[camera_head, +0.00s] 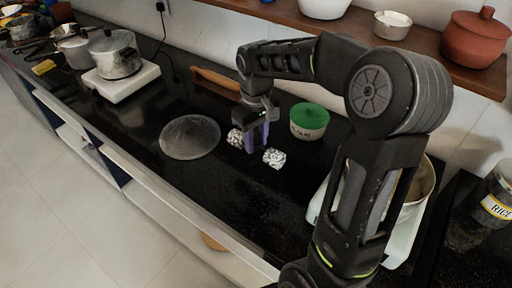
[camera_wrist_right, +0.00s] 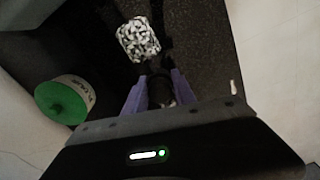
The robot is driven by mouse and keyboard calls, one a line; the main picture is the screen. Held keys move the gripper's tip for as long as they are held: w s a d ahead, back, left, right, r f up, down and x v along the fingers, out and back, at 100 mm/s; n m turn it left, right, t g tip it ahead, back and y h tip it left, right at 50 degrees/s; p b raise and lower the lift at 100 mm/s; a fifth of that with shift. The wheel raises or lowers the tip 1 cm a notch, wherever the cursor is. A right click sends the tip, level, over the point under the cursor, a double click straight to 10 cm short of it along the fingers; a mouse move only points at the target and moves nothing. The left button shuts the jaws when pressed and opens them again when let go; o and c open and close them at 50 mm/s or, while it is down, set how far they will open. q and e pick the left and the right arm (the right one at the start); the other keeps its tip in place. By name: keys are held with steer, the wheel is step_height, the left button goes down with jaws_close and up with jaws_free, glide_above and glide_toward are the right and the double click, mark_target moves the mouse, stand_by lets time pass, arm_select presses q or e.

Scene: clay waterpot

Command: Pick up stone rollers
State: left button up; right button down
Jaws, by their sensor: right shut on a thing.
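The stone rollers show as two white-and-black speckled pieces in the head view, one on the left (camera_head: 236,137) and one on the right (camera_head: 274,157). They are on or just above the black counter. My right gripper (camera_head: 256,140) is down between them, its purple fingers pointing downward. In the right wrist view the fingers (camera_wrist_right: 159,88) are shut around a dark part, and one speckled roller (camera_wrist_right: 138,39) lies just beyond the tips. How the dark part joins the rollers is not clear. My left gripper is not in view.
A grey disc (camera_head: 190,138) lies left of the rollers. A green-lidded tub (camera_head: 309,121) stands close on the right. A pot (camera_head: 115,54) sits on a white stove at left. The counter's front edge is near.

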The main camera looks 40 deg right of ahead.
steer(key=shift+w, duration=0.1)
stand_by(0.6)
steer(key=w+a+f, duration=0.1)
steer(key=w+a, duration=0.3)
steer(key=a, duration=0.4)
steer(key=w+a+f, duration=0.2)
steer(key=w+a, duration=0.3)
steer(key=a, duration=0.4)
steer(key=shift+f, duration=0.25)
steer(key=shift+d, duration=0.15)
